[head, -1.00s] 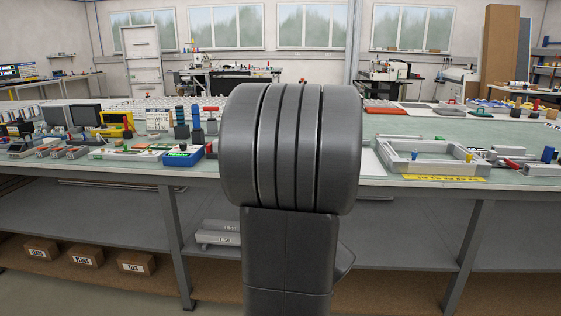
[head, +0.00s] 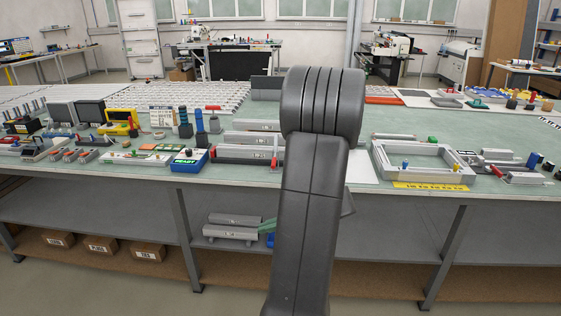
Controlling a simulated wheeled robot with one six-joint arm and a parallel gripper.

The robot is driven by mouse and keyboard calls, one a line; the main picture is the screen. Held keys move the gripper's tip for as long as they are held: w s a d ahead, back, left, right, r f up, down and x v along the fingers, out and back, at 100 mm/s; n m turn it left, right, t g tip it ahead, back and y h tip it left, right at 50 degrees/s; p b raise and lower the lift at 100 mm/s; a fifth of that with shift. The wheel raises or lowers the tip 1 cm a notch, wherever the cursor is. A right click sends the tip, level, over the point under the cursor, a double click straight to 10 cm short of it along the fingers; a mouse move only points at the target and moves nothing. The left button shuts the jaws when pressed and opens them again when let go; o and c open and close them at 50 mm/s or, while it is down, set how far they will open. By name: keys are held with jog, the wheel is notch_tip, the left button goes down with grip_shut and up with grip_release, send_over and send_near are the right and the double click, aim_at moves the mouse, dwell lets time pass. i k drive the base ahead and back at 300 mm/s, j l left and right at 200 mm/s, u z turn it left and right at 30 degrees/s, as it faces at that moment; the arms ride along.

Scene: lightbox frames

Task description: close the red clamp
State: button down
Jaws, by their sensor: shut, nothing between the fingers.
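I cannot tell for sure which part is the red clamp. A small upright red piece (head: 275,151) stands at the right end of stacked grey bars (head: 245,152) on the bench, just left of my arm. A red T-shaped handle (head: 213,108) stands behind and left of it. A grey rectangular frame (head: 380,159) lies right of my arm, with small blue and yellow pieces at its front. More red bits lie among grey parts (head: 500,156) to its right. My arm blocks the middle of the head view, and my gripper does not show.
The green bench top (head: 235,180) is crowded at left with a blue box (head: 190,160), dark bottles and small devices. A yellow label strip (head: 430,186) lies at the front edge. A shelf below holds grey bars (head: 232,232); cartons (head: 101,246) stand lower.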

aim_at(272, 166)
jog(key=i+l, duration=0.15)
jog(key=i, duration=0.5)
jog(key=i+l+z, duration=0.15)
jog(key=i, duration=0.55)
